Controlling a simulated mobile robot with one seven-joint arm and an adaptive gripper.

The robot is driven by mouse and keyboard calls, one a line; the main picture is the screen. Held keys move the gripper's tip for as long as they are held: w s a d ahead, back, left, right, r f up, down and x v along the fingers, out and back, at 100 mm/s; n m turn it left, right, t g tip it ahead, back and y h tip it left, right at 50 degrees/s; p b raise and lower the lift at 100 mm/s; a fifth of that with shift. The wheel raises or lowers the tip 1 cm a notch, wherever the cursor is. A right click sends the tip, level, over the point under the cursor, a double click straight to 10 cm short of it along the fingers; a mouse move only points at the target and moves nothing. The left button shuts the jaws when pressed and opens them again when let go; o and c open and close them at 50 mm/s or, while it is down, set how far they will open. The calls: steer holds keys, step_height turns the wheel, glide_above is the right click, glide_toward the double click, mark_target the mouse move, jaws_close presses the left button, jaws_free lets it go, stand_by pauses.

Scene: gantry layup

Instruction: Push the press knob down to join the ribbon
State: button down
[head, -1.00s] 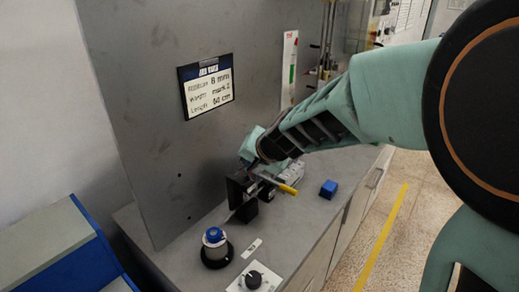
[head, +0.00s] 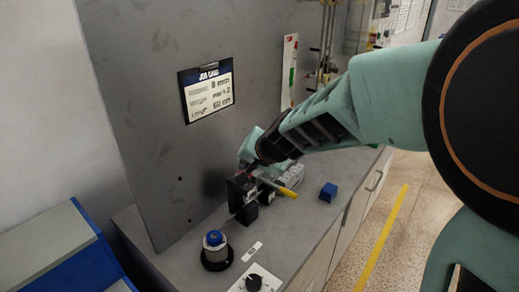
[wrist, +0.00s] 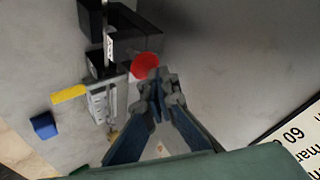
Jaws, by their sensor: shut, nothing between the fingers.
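The press knob (wrist: 146,66) is a round red disc in the wrist view, just beyond my fingertips, in front of a black block-shaped press (wrist: 135,45). My gripper (wrist: 157,82) is shut and empty, its tips at the knob's lower right edge; I cannot tell whether they touch it. In the head view the black press (head: 240,190) stands on the bench below my wrist, and my arm hides most of the knob. A thin pale ribbon (wrist: 108,48) shows at the press in the wrist view.
A blue-topped spool (head: 214,250) on a black base stands at the front, with a dial box (head: 254,281) beside it. A yellow-handled tool (head: 290,180) and a blue block (head: 328,192) lie to the right. A grey upright panel (head: 140,110) with a job card (head: 207,91) rises behind.

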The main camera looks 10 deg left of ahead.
steer(key=shift+r+p, duration=0.35)
steer(key=shift+r, duration=0.3)
step_height(320, 180, up, 5)
steer(key=p, duration=0.4)
steer(key=shift+r+p, duration=0.15)
steer(key=shift+p, duration=0.2)
